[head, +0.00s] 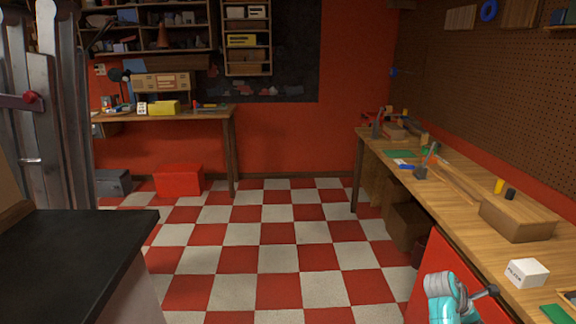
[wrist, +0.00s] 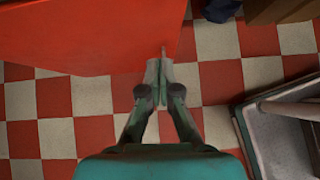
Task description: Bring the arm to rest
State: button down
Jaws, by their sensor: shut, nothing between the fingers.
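My gripper (wrist: 159,72) points down over the checkered floor in the wrist view. Its two fingers are together with nothing between them. The fingertips show close to the edge of a red panel (wrist: 90,35); I cannot tell whether they touch it. In the head view, a teal and grey part of my arm (head: 447,298) shows at the lower right, beside the workbench. The gripper's fingers cannot be made out there.
A wooden workbench (head: 458,188) with tools, a cardboard box (head: 518,218) and a white box (head: 526,273) runs along the right. A dark counter (head: 70,250) stands at the left. The checkered floor (head: 285,240) between is clear. A grey tray-like thing (wrist: 275,140) lies right in the wrist view.

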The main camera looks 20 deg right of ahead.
jog(key=s+a+f+m+t, duration=0.1)
jog(key=a+f+t, duration=0.2)
jog(key=a+f, duration=0.5)
jog(key=s+a+f+t, duration=0.25)
jog(key=a+f, duration=0.35)
jog(key=a, duration=0.3)
jog(key=s+a+f+m+t+y, duration=0.1)
jog(key=s+a+m+t+y, duration=0.2)
jog(key=a, duration=0.5)
jog(key=s+a+t, duration=0.2)
jog(key=s+a, duration=0.3)
jog(key=a, duration=0.4)
jog(key=s+a+r+m+t+y, duration=0.3)
jog(key=s+a+r+m+t, duration=0.15)
jog(key=s+a+r, duration=0.55)
jog(key=s+a+r+m+t+y, duration=0.1)
jog(key=s+a+r+m, duration=0.1)
jog(key=s+r, duration=0.3)
jog(key=s+a+r+m+t+y, duration=0.1)
jog(key=s+a+r+m, duration=0.2)
jog(key=s+r, duration=0.3)
notch_tip(320, 180, up, 3)
jog(key=shift+s+r+m+y, duration=0.15)
jog(key=shift+m+y, duration=0.15)
jog(key=shift+m, duration=0.15)
jog(key=shift+a, duration=0.1)
